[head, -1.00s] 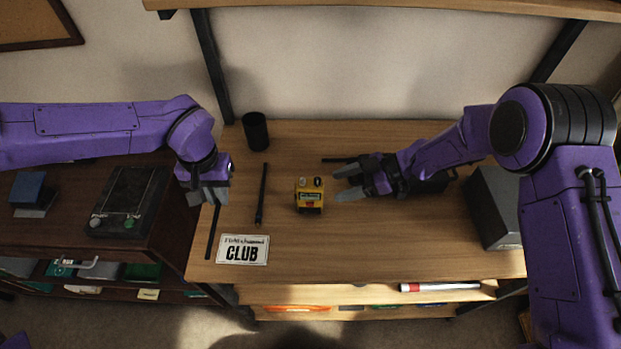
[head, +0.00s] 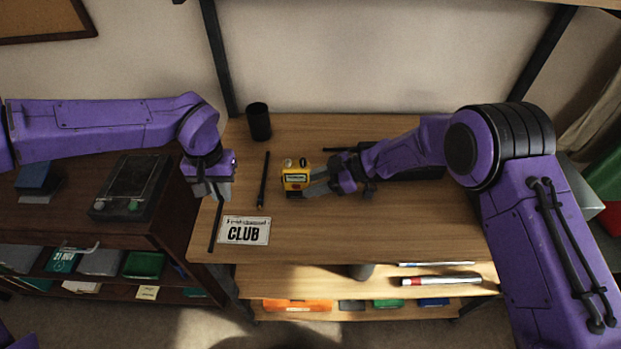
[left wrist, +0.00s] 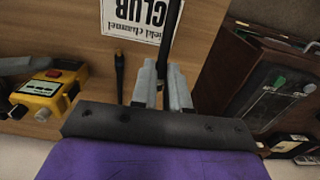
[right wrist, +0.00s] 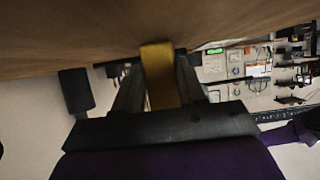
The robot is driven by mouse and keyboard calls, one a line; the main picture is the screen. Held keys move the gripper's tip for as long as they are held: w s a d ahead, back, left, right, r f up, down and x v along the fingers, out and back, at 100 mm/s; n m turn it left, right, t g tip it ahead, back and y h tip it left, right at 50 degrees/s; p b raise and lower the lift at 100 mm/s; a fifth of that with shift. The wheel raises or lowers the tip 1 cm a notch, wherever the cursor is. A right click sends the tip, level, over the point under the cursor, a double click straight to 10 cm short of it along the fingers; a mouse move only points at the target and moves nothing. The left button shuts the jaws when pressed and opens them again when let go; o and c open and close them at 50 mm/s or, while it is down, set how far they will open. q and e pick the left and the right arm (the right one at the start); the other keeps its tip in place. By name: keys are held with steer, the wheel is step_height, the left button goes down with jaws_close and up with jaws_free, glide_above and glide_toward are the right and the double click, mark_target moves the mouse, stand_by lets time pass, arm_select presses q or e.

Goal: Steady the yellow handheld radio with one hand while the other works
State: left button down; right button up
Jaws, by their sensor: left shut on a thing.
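In the right wrist view the radio's yellow body (right wrist: 160,75) shows between the fingers. Whether they touch it I cannot tell. My left gripper (head: 211,198) is over the desk's left edge, shut on a thin black rod (left wrist: 171,35). The rod's lower part (head: 215,228) shows below the gripper in the head view.
A black pointed stick (head: 264,180) lies between the left gripper and the radio. A CLUB card (head: 244,230) lies at the front left, and a black cup (head: 258,122) stands behind. The front middle of the desk is clear. A dark cabinet (head: 165,235) stands left.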

arm_select(q)
steer(key=shift+w+f, duration=0.1)
steer(key=shift+w, duration=0.15)
steer(key=d+n+g, duration=0.3)
steer(key=d, duration=0.6)
step_height(320, 180, up, 8)
steer(key=n+g+h, duration=0.1)
steer(key=n+h, duration=1.1)
steer(key=h, duration=0.2)
glide_above(295, 178)
steer(key=s, duration=0.3)
steer(key=w+a+r+n+t+h, duration=0.3)
steer(key=w+a+t+h, duration=0.1)
steer(key=w, duration=0.1)
steer(key=shift+r, duration=0.3)
steer(key=shift+w, duration=0.1)
steer(key=shift+f, duration=2.9)
steer(key=shift+f, duration=1.15)
